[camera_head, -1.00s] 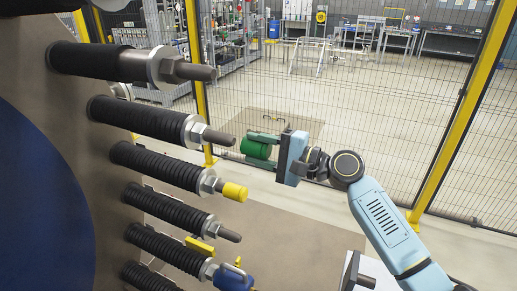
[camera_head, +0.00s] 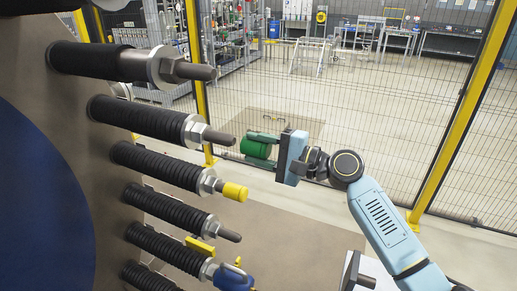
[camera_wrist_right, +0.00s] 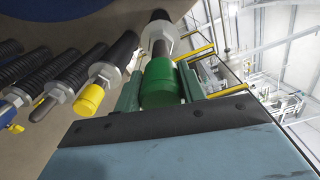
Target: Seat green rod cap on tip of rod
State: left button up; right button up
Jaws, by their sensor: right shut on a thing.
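The green rod cap (camera_head: 253,148) is held by my right gripper (camera_head: 264,147), which is shut on its sides. The cap's left end is very close to the bare grey tip of the second rod from the top (camera_head: 219,138); whether they touch, I cannot tell. In the right wrist view the green cap (camera_wrist_right: 159,84) sits between the green fingers, roughly in line with the rod (camera_wrist_right: 160,47) and its nut. The cap hides the rod's tip there. My left gripper is in neither view.
Parallel rods in black ribbed sleeves stick out from the stack plate (camera_head: 75,150). A yellow cap (camera_head: 234,191) covers the rod below; a blue part (camera_head: 234,279) sits lower. A mesh fence (camera_head: 370,110) stands behind.

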aim_at(232, 142)
jog(key=shift+a, duration=0.25)
jog(key=shift+w+a, duration=0.2)
jog(key=shift+a, duration=0.1)
jog(key=shift+w+a+b, duration=0.25)
jog(key=shift+a+b, duration=0.1)
jog(key=shift+a, duration=0.35)
jog(key=shift+b+x, duration=0.9)
jog(key=shift+x, duration=1.4)
jog(key=o, duration=1.2)
jog(key=shift+c, duration=0.2)
